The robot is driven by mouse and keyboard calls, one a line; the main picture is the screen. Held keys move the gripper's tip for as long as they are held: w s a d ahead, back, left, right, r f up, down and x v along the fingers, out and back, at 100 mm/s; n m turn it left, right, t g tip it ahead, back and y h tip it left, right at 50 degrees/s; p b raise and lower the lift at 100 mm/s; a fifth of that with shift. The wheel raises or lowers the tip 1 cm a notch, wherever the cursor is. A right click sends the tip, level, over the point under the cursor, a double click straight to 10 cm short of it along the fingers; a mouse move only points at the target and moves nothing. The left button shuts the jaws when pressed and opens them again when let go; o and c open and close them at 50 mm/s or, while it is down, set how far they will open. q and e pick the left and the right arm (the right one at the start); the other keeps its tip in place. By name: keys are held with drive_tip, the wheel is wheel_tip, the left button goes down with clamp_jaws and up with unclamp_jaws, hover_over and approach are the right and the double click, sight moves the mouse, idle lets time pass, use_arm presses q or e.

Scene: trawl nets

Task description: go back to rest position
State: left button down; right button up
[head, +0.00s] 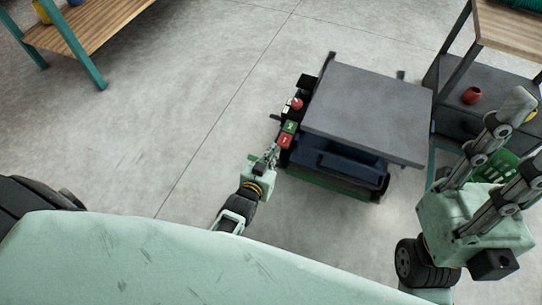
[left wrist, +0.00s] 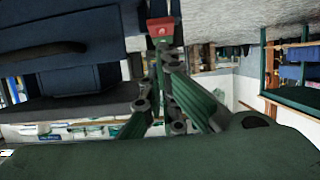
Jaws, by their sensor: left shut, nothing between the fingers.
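My left gripper (head: 274,153) reaches up from the lower middle of the head view. Its tips are beside the red button (head: 285,142) on the side of a dark machine; I cannot tell whether they touch it. In the left wrist view its fingers (left wrist: 162,58) come together with nothing between them, just below the red button block (left wrist: 160,28). My right gripper (head: 520,135) is at the right edge of the head view. Its two grey fingers stand apart and look empty; one runs out of the picture.
The machine has a grey flat top (head: 365,110), a green button (head: 290,127) and a red knob (head: 297,103). A shelf unit (head: 508,28) with a red cup (head: 471,95) stands close behind my right gripper. A wooden bench (head: 85,30) is upper left. The floor (head: 190,100) between is clear.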

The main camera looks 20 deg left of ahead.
use_arm(q)
drive_tip(key=shift+s, duration=0.9)
